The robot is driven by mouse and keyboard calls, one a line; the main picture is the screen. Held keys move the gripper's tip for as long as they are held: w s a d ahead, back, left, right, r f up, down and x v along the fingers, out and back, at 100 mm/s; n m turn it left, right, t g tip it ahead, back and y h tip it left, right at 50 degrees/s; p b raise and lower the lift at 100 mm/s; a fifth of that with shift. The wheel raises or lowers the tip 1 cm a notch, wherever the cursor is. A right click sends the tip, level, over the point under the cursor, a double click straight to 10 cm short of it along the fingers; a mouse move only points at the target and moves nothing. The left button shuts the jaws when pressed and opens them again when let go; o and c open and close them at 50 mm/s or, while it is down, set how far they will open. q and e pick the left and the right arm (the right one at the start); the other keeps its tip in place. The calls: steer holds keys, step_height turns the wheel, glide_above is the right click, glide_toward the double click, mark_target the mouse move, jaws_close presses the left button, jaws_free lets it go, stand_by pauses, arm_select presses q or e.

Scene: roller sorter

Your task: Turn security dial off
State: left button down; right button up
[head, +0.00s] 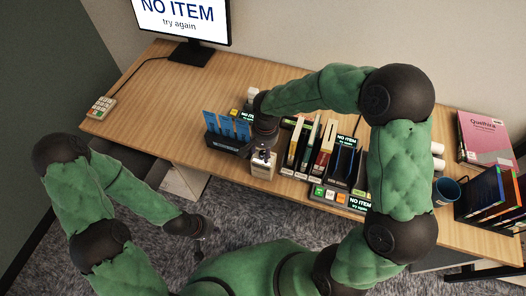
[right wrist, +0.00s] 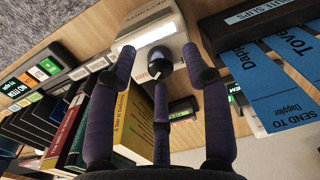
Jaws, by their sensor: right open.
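The security dial is a black knob (right wrist: 158,58) on a small cream box (right wrist: 150,32), seen in the right wrist view. In the head view the cream box (head: 262,171) stands at the desk's front edge, and the knob is small at its top. My right gripper (right wrist: 160,66) is open, with its dark fingers spread around the knob. I cannot tell whether a finger touches it. In the head view this gripper (head: 263,151) is just above the box, partly hidden by its own wrist. My left gripper (head: 203,240) hangs low over the carpet, too small to read.
A dark holder with blue slips (head: 227,128) stands left of the dial box. Several upright books (head: 305,145) and a dark sorter (head: 340,178) stand to its right. A monitor (head: 190,18) reads "NO ITEM try again". The desk's left part is mostly clear.

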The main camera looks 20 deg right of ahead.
steer(key=shift+f, duration=0.3)
jaws_close()
